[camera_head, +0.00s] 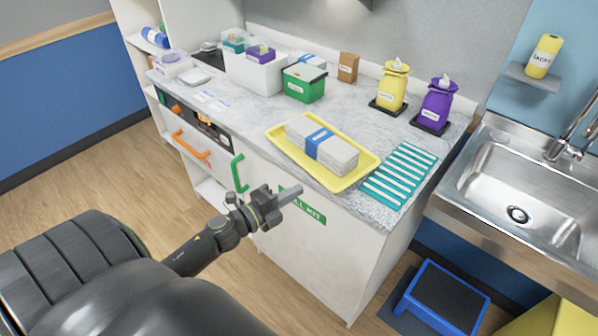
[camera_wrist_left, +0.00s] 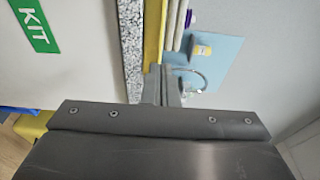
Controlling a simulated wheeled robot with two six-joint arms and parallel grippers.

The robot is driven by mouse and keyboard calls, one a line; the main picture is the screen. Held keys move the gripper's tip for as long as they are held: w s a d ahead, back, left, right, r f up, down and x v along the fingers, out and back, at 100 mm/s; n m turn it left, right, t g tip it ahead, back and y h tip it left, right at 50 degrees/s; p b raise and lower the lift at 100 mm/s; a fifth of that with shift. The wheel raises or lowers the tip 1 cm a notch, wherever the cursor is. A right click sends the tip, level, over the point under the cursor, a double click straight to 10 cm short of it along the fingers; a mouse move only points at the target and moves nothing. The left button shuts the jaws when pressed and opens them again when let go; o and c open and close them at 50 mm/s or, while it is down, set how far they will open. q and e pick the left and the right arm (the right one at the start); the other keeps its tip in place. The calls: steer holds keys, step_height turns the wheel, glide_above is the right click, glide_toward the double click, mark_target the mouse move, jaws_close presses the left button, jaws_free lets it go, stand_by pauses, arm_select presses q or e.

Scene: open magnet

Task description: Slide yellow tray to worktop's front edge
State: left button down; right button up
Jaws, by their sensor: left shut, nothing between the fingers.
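The yellow tray (camera_head: 349,181) lies flat on the speckled worktop (camera_head: 238,122), close to its front edge. A stack of grey-white folded cloths with a blue band (camera_head: 322,146) sits in it. My left gripper (camera_head: 298,190) is shut and empty, in front of the cabinet and just short of the tray's front side in the head view. In the left wrist view the shut fingertips (camera_wrist_left: 162,72) point toward the worktop edge (camera_wrist_left: 131,60) and a strip of the yellow tray (camera_wrist_left: 152,35). I cannot tell whether they touch the tray. My right gripper is not in view.
A teal ribbed mat (camera_head: 399,174) lies right of the tray. Green (camera_head: 239,172) and orange (camera_head: 191,145) handles protrude from the cabinet front. A blue step stool (camera_head: 444,298) stands on the floor.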

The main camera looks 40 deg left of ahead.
mark_target(307, 171)
arm_select(q)
steer(key=w, duration=0.2)
steer(key=w+a, duration=0.1)
steer(key=shift+w+f+b, duration=0.1)
steer(key=shift+w+b, duration=0.3)
steer(key=shift+w+a, duration=0.3)
steer(key=shift+w, duration=0.2)
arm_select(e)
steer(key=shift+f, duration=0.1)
arm_select(q)
steer(key=shift+w+a, duration=0.4)
steer(key=shift+w, duration=0.3)
steer(key=shift+s, duration=0.1)
